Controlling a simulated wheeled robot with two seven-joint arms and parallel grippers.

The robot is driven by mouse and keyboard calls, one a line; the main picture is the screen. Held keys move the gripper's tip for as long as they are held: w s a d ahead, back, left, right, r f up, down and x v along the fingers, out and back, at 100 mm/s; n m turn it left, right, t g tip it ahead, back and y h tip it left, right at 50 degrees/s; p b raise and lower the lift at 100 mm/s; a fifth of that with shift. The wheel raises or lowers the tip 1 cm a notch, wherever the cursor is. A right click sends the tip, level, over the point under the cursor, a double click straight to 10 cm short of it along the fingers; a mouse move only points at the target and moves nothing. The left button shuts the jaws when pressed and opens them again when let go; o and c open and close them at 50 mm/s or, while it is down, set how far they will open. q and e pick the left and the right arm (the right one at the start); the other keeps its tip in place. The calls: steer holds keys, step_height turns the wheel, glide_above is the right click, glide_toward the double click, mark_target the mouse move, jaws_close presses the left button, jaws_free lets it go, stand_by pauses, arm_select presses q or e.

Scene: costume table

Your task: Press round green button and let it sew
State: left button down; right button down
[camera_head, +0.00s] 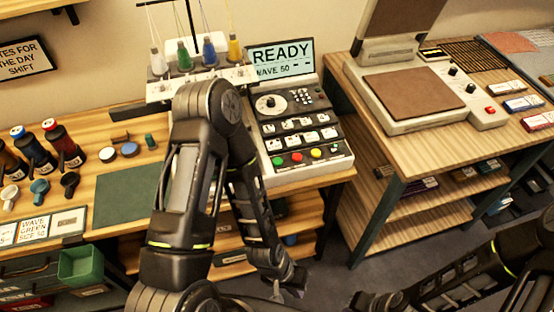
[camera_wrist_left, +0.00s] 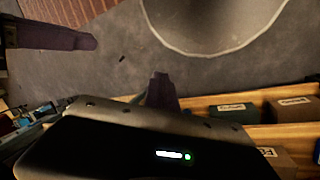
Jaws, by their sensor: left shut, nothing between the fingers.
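The embroidery machine's control panel (camera_head: 292,125) stands at the right end of the wooden table, with its screen (camera_head: 281,58) reading READY and WAVE 50. My left gripper (camera_head: 294,283) is shut and empty, low in front of the table and well below the buttons. Its closed fingertips show in the left wrist view (camera_wrist_left: 160,88). My right arm shows at the lower right; its fingertips are unclear.
Thread spools (camera_head: 208,52) stand over the machine. A green cloth (camera_head: 128,193) and a card reading WAVE GREEN SIZE 50 (camera_head: 36,229) lie left of my left arm, which hides part of the machine. A heat press (camera_head: 415,95) stands on the right table. Floor shows between the tables.

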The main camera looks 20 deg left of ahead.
arm_select(q)
steer(key=shift+w, duration=0.1)
stand_by(0.7)
steer(key=w+a+r+n+t+h+p, duration=0.25)
steer(key=w+r+n, duration=0.65)
steer(key=w+r, duration=0.6)
steer(key=w+a+r+n+t, duration=0.2)
steer(key=w+a+r, duration=0.3)
steer(key=a+r, duration=0.3)
steer(key=w+a+r+n+t+p, duration=0.1)
steer(key=w+a+r+n, duration=0.4)
steer(key=a+r, duration=0.2)
steer(key=shift+w+a+r+t, duration=0.15)
steer(key=shift+a+r+t, duration=0.2)
steer(key=shift+r, duration=0.55)
steer(key=shift+f, duration=0.15)
